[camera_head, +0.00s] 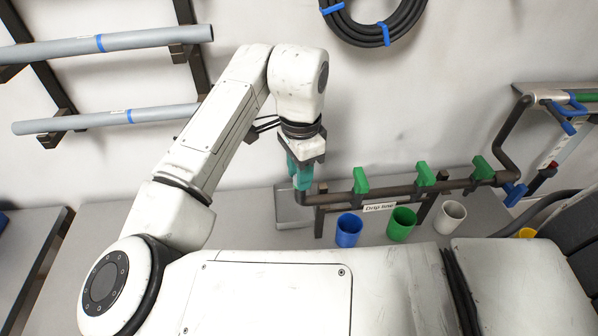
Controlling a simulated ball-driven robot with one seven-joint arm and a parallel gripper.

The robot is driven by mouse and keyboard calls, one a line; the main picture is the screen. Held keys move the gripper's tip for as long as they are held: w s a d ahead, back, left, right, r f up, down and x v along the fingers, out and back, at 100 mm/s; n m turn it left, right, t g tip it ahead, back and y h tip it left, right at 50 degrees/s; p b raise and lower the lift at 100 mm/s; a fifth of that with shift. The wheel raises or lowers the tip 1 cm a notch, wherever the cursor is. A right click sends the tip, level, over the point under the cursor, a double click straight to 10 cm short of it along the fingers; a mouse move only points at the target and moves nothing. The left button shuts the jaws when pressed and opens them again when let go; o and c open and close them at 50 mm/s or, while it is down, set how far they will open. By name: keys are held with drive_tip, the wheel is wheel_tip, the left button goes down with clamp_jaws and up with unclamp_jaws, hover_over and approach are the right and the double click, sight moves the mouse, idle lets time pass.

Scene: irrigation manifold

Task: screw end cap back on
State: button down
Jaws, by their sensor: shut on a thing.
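My gripper (300,174), with teal fingers, points down at the left end of the dark manifold pipe (400,190). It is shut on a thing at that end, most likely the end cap. The fingers hide the cap, so I cannot tell whether it touches the pipe or sits straight on it. The pipe runs level to the right on dark supports and has a "Drip line" label (380,207).
Three green valve handles (425,174) stand along the pipe. Blue (349,231), green (401,224) and whitish (450,217) cups stand below it on the grey bench (262,212). Grey pipes (110,44) rest on a wall rack at left. A black hose coil (375,30) hangs above.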

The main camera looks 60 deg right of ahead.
drive_tip(key=m, duration=0.2)
drive_tip(key=shift+s+d+r+m, duration=0.1)
drive_tip(key=shift+d+m, duration=0.2)
drive_tip(key=shift+m, duration=0.1)
drive_tip(key=shift+m+b, duration=0.6)
drive_tip(key=shift+m, duration=1.7)
drive_tip(key=c, duration=1.3)
unclamp_jaws()
drive_tip(key=o, duration=0.3)
drive_tip(key=shift+s+d, duration=0.1)
drive_tip(key=shift+d, duration=0.15)
drive_tip(key=o, duration=0.5)
drive_tip(key=shift+a, duration=0.25)
